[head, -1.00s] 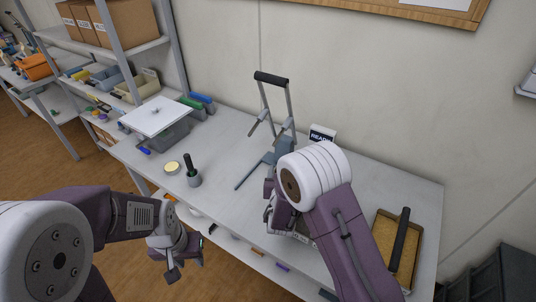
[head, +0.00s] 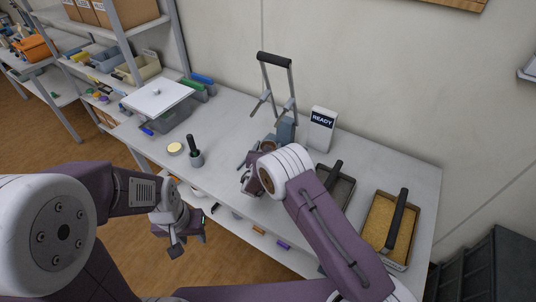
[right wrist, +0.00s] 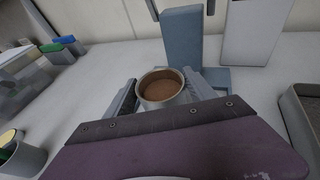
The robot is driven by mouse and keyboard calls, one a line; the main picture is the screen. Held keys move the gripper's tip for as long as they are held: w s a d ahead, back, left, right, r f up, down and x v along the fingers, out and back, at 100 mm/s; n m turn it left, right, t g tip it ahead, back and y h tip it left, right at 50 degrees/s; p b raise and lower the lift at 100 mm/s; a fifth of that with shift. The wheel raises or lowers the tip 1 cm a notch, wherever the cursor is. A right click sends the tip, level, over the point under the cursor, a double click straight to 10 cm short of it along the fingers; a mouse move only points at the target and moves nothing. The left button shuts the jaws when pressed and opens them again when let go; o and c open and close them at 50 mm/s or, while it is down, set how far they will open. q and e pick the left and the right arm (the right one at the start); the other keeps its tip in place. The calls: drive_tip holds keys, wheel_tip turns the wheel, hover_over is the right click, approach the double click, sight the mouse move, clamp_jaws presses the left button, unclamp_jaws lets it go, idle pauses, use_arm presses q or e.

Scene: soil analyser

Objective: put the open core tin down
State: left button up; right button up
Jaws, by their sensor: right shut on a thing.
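The open core tin (right wrist: 162,88) is a small round metal tin with brown soil inside, seen from above in the right wrist view. My right gripper (right wrist: 160,98) is shut on it, one finger on each side. The tin stands upright, in front of the blue-grey press (right wrist: 182,40). I cannot tell whether its base touches the bench. In the head view the press (head: 286,128) stands beyond my right gripper (head: 254,168), which my arm partly covers. My left gripper (head: 178,243) hangs off the bench's front edge; its jaw opening is unclear.
A white box reading READY (head: 321,130) stands right of the press. Two handled trays, one dark (head: 343,188) and one tan (head: 375,245), lie to the right.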

drive_tip(key=shift+f, duration=1.95)
drive_tip(key=shift+f, duration=0.2)
drive_tip(key=o, duration=1.7)
